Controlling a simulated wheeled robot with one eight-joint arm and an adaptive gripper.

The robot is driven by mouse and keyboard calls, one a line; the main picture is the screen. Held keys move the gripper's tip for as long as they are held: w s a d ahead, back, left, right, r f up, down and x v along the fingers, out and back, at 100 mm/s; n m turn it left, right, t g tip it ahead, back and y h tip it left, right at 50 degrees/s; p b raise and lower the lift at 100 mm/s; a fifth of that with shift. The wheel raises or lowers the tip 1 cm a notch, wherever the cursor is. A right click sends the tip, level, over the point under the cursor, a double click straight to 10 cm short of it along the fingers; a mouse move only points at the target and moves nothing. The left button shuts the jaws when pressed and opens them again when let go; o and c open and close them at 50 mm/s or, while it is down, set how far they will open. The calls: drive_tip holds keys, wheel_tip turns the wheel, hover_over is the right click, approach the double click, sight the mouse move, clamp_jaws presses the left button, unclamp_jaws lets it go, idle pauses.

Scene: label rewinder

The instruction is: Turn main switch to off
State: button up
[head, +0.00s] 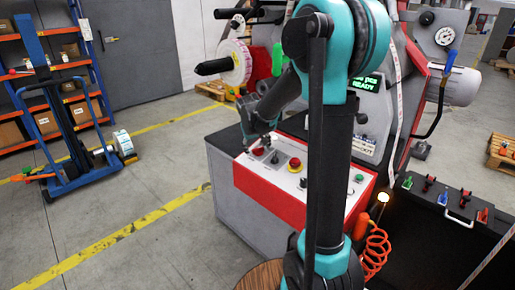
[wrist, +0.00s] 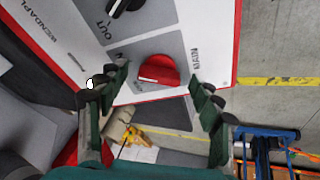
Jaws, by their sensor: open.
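The main switch, a red rotary knob (wrist: 159,71), sits on the white, red-edged control panel (wrist: 60,30). In the wrist view it lies between the fingertips of my gripper (wrist: 158,84), with a gap on each side. My gripper is open and empty, and its fingers point toward the panel. In the head view my gripper (head: 255,137) is just above the left end of the panel, and the red knob (head: 258,151) shows below it. The knob's exact setting is hard to read.
A black selector knob (wrist: 124,4) is beside the main switch. A blue lift trolley (head: 75,140) stands at left, with open floor between.

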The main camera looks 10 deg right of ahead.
drive_tip(key=shift+c, duration=0.6)
drive_tip(key=c, duration=1)
drive_tip(key=shift+c, duration=0.2)
drive_tip(key=shift+d+n, duration=0.1)
drive_tip(key=shift+n, duration=0.3)
drive_tip(key=n, duration=0.2)
drive_tip(key=n+y, duration=0.1)
drive_tip(key=n, duration=0.1)
drive_tip(key=shift+w+d+r+n, duration=0.1)
drive_tip(key=shift+d+n, duration=0.05)
drive_tip(key=shift+n, duration=0.25)
drive_tip(key=n+g, duration=0.1)
drive_tip(key=n, duration=0.2)
drive_tip(key=n+y, duration=0.1)
drive_tip(key=n, duration=0.2)
drive_tip(key=shift+w+d+g, duration=0.1)
drive_tip(key=shift+w+g, duration=0.05)
drive_tip(key=shift+g, duration=0.25)
drive_tip(key=shift+n, duration=0.3)
drive_tip(key=o, duration=1.2)
drive_tip(key=shift+c, duration=0.2)
